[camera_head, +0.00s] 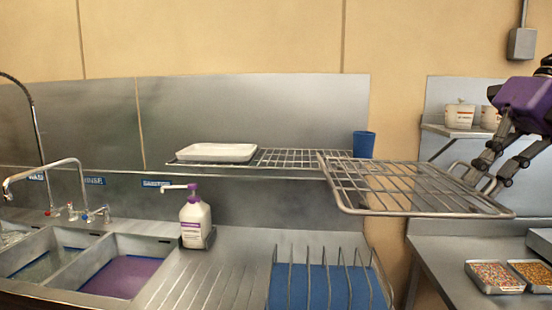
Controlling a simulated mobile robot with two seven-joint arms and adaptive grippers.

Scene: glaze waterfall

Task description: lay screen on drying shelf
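The screen (400,186), a metal wire grid with a rounded frame, is held up in the air at the right of the shelf. My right gripper (490,177) comes in from the upper right and is shut on the screen's right end. The drying shelf (290,157) is a wire rack on the steel back wall. The screen's left edge overlaps the shelf's right end in the view; I cannot tell whether they touch. My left gripper is not in view.
A white tray (217,152) lies on the shelf's left part, and a blue cup (364,144) stands at its right end. The shelf's middle is clear. Below are a pump bottle (196,222), a dish rack (325,285), sinks (125,275) and topping trays (495,277).

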